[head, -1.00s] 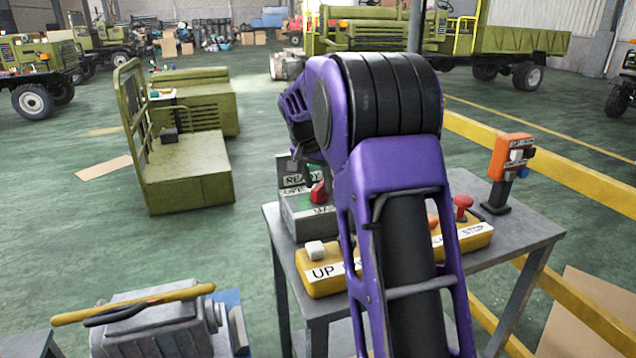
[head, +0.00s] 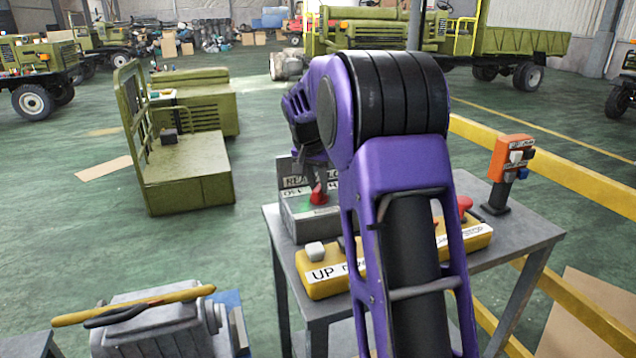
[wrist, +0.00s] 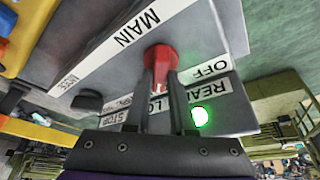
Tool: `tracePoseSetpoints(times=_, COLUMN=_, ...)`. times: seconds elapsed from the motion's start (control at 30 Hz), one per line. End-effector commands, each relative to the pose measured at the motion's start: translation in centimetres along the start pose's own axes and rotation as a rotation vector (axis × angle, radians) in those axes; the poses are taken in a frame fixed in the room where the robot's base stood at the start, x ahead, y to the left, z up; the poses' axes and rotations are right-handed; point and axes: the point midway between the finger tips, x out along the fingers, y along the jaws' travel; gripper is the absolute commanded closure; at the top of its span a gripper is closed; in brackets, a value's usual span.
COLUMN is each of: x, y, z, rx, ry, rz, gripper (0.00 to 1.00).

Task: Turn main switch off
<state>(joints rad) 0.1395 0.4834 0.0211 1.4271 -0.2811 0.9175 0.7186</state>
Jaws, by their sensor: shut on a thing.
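The red main switch knob (wrist: 160,58) stands on a grey control box beside the MAIN label (wrist: 136,27) in the wrist view. The OFF label (wrist: 211,68) is on the knob's right side there. My gripper (wrist: 163,78) is shut on the knob, one finger on each side. In the head view, the red knob (head: 319,194) sits on the grey box (head: 300,222), with my gripper (head: 318,184) reaching down to it from above. My arm hides the right part of the box.
A green light (wrist: 200,117) glows beside the READY label. A yellow button box (head: 320,284) sits in front of the grey box on the metal table (head: 520,240). An orange switch box (head: 511,150) stands at the right. Yellow rails run beyond the table.

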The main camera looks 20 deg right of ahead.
Motion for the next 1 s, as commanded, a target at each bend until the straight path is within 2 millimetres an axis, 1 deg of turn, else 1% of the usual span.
tracePoseSetpoints(times=0.27, x=-0.25, y=0.26, z=-0.19, rx=-0.194, ry=0.001, rz=-0.082, gripper=1.0)
tracePoseSetpoints(times=1.0, x=-0.15, y=0.59, z=-0.46, rx=-0.841, ry=0.001, rz=-0.353, gripper=1.0)
